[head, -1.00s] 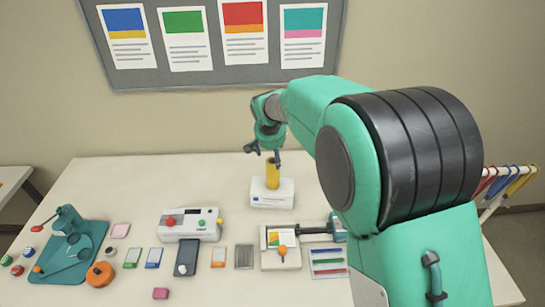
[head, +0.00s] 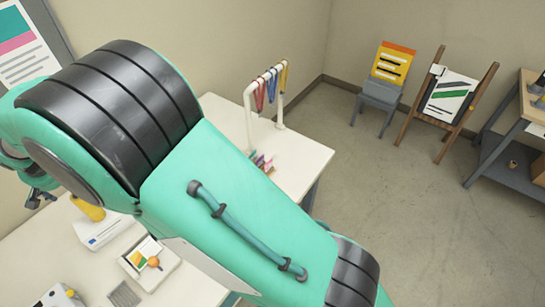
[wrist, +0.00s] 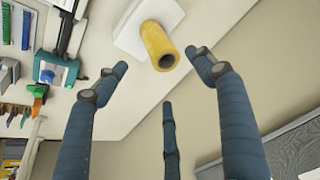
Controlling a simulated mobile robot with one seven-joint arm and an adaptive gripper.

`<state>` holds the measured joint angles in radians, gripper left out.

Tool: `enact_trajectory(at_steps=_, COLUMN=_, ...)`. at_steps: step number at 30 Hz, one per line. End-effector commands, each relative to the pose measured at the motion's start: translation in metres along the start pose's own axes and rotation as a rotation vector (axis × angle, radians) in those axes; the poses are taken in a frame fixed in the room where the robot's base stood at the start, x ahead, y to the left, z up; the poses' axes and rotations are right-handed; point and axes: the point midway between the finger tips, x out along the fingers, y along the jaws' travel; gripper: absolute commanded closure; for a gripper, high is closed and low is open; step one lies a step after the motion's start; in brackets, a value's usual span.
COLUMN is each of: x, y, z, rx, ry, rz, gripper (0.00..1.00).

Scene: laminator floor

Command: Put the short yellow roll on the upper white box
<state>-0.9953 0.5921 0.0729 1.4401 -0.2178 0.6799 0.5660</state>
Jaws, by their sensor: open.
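The short yellow roll (head: 88,208) stands on end on the white box (head: 103,233), at the lower left of the head view. In the wrist view the roll (wrist: 158,42) shows its hollow end toward the camera, with the white box (wrist: 128,38) under it. My gripper (head: 38,196) is above and to the left of the roll in the head view, partly cut off behind my arm. In the wrist view my gripper (wrist: 160,76) has its fingers spread and empty, and the roll is beyond the fingertips, apart from them.
A board with a coloured print (head: 150,259) lies in front of the box on the table. A white rack with coloured lanyards (head: 268,86) stands at the table's far right end. A chair (head: 380,95) and easel (head: 447,105) stand on the floor beyond.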

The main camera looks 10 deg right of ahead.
Motion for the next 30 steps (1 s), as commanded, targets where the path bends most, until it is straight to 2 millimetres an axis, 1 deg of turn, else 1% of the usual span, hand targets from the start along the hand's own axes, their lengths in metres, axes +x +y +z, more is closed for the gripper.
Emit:
enact_trajectory(at_steps=4, x=-0.002, y=0.002, z=-0.001, rx=0.002, ry=0.001, rz=0.0, gripper=0.31)
enact_trajectory(at_steps=6, x=-0.006, y=0.007, z=-0.002, rx=0.005, ry=0.002, rz=0.001, gripper=0.31)
enact_trajectory(at_steps=8, x=-0.011, y=0.015, z=-0.004, rx=0.009, ry=0.004, rz=0.003, gripper=0.31)
enact_trajectory(at_steps=11, x=-0.026, y=0.036, z=-0.006, rx=0.023, ry=0.006, rz=0.008, gripper=0.31)
enact_trajectory(at_steps=14, x=-0.047, y=0.067, z=-0.009, rx=0.042, ry=0.009, rz=0.016, gripper=0.31)
enact_trajectory(at_steps=17, x=-0.073, y=0.105, z=-0.009, rx=0.064, ry=0.012, rz=0.026, gripper=0.31)
enact_trajectory(at_steps=18, x=-0.084, y=0.121, z=-0.007, rx=0.073, ry=0.014, rz=0.031, gripper=0.31)
enact_trajectory(at_steps=20, x=-0.102, y=0.146, z=-0.005, rx=0.087, ry=0.016, rz=0.037, gripper=0.31)
enact_trajectory(at_steps=21, x=-0.114, y=0.163, z=-0.003, rx=0.098, ry=0.019, rz=0.041, gripper=0.31)
enact_trajectory(at_steps=26, x=-0.16, y=0.225, z=0.014, rx=0.137, ry=0.024, rz=0.059, gripper=0.31)
enact_trajectory(at_steps=27, x=-0.172, y=0.241, z=0.018, rx=0.147, ry=0.026, rz=0.064, gripper=0.31)
enact_trajectory(at_steps=29, x=-0.188, y=0.262, z=0.027, rx=0.162, ry=0.029, rz=0.071, gripper=0.31)
enact_trajectory(at_steps=30, x=-0.199, y=0.276, z=0.034, rx=0.17, ry=0.031, rz=0.075, gripper=0.31)
